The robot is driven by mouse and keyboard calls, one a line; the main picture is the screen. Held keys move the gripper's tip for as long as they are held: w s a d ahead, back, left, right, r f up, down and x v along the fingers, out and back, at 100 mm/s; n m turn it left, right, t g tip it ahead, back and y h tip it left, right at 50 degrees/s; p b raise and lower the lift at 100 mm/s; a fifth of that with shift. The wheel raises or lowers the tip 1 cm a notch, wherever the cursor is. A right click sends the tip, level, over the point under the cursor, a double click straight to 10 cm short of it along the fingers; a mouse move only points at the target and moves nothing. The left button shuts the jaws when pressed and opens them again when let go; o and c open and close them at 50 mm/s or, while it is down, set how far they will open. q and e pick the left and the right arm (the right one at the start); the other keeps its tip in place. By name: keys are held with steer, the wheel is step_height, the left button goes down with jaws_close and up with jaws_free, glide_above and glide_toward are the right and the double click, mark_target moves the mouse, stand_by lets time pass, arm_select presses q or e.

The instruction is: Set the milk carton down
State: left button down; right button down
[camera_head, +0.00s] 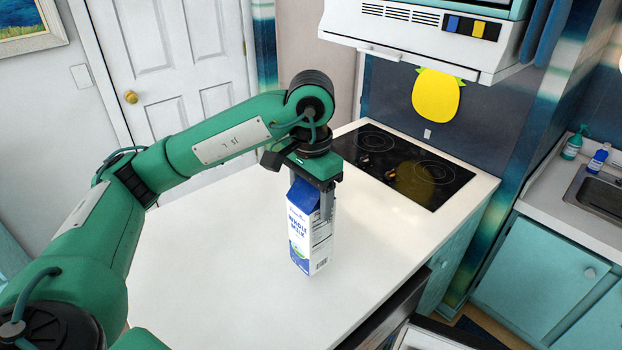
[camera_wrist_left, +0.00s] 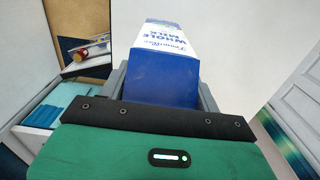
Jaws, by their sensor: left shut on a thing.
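The milk carton (camera_head: 301,238) is a tall blue and white box marked "Whole Milk". It is upright over the white counter (camera_head: 205,262), near its front right edge. I cannot tell whether its bottom touches the counter. My left gripper (camera_head: 318,200) points down and is shut on the carton's upper part, with a finger along its right side. In the left wrist view the carton (camera_wrist_left: 165,75) sits between both fingers, its blue top nearest the camera. My right gripper is not in view.
A black cooktop (camera_head: 400,163) is set in the counter behind and right of the carton. A white range hood (camera_head: 420,35) hangs above it. The counter left of the carton is clear. A sink (camera_head: 600,192) with a green bottle (camera_head: 572,146) stands at the far right.

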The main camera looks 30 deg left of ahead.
mark_target(311, 232)
arm_select(q)
step_height(311, 232, down, 3)
steer(key=shift+f, duration=0.15)
step_height(311, 232, down, 6)
steer(key=shift+p, duration=1)
steer(key=shift+f+b, duration=0.15)
steer(key=shift+b, duration=0.15)
steer(key=shift+c, duration=1.6)
jaws_free()
steer(key=shift+s, duration=0.1)
